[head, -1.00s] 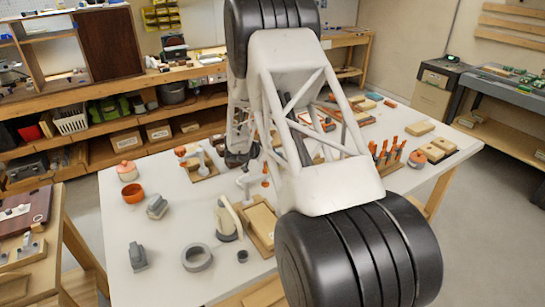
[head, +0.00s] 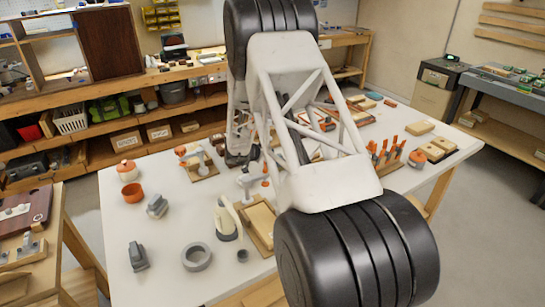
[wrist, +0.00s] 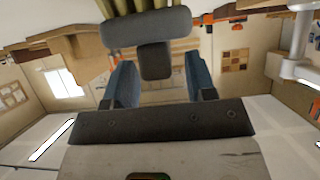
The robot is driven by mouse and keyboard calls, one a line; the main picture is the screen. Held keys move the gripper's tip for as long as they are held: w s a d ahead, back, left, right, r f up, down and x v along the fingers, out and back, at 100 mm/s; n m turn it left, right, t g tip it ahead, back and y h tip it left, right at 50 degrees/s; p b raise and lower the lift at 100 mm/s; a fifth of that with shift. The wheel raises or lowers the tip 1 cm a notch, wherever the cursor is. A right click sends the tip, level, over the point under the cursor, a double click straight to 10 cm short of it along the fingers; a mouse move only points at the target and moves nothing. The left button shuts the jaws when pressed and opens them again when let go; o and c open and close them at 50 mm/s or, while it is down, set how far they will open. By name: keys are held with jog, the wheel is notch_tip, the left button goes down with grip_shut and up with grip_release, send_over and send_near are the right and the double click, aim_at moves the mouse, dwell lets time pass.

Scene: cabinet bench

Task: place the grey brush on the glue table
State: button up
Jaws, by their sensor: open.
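In the wrist view my gripper (wrist: 159,68) has two blue fingers set wide apart. The grey brush (wrist: 146,27) is just beyond and between them, with a wide dark grey head, a short dark block toward the gripper and tan bristles at the top edge. A gap shows between the dark block and each finger. In the head view my arm hides the gripper, and I cannot make out the brush there. The large white-topped table (head: 115,225) in the middle appears to be the glue table.
On the white table stand an orange pot (head: 131,195), a grey ring (head: 196,257), a cream jug-like item (head: 226,220) and a rack of orange-handled tools (head: 384,155). A wooden bench (head: 190,75) runs behind. Bare white surface shows at the left front.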

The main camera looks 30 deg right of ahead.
jog(key=shift+r, duration=0.2)
jog(key=v, duration=1.2)
dwell(0.5)
